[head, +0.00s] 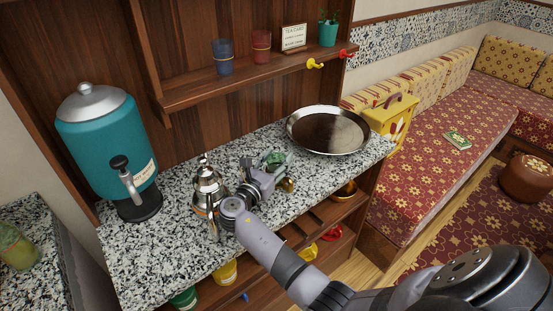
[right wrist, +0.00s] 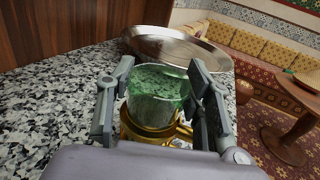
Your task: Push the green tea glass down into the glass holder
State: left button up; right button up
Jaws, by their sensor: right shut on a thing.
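The green tea glass (right wrist: 158,88) is see-through and stands upright between the fingers of my right gripper (right wrist: 160,80), which is shut on it. The gold glass holder (right wrist: 150,134) is directly below, with its handle toward the right. The glass's lower part meets the holder's rim; how deep it sits inside is hard to tell. In the head view, the glass (head: 276,158) shows past my right gripper (head: 271,168), and a bit of the gold holder (head: 288,185) shows below it, mostly covered by the gripper. My left gripper is not in view.
A silver teapot (head: 207,182) stands just left of my right gripper on the speckled counter (head: 165,232). A round metal tray (head: 328,130) lies behind to the right. A teal dispenser (head: 108,140) stands at the left. The counter between dispenser and tray is mostly clear at the back.

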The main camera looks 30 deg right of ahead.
jog(key=shift+f, duration=0.15)
jog(key=o, duration=1.3)
notch_tip(320, 180, up, 10)
